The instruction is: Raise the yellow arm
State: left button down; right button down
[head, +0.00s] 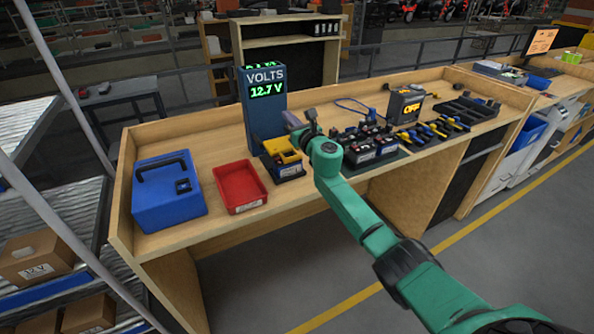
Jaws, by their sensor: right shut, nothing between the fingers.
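A yellow arm-like part (283,147) lies low over a dark battery (288,171) at the foot of the blue voltmeter stand (265,110). The stand's display reads 12.7 V. My right gripper (293,122) is at the end of the green arm, just above and to the right of the yellow part. It is shut and empty. The wrist covers some of the bench behind it, and I cannot tell whether the fingers touch the yellow part. My left gripper is not in view.
A red tray (240,188) and a blue case (168,195) stand to the left on the wooden bench (215,228). Several batteries (362,152) and yellow-handled tools (425,133) lie to the right, near a box reading OFF (404,104). Raised bench edges run along the back.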

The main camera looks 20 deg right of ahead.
aim_at(293, 157)
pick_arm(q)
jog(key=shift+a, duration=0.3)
pick_arm(e)
jog(key=shift+a, duration=0.2)
dwell(0.4)
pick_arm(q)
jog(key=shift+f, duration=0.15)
pick_arm(e)
jog(key=shift+f, duration=0.1)
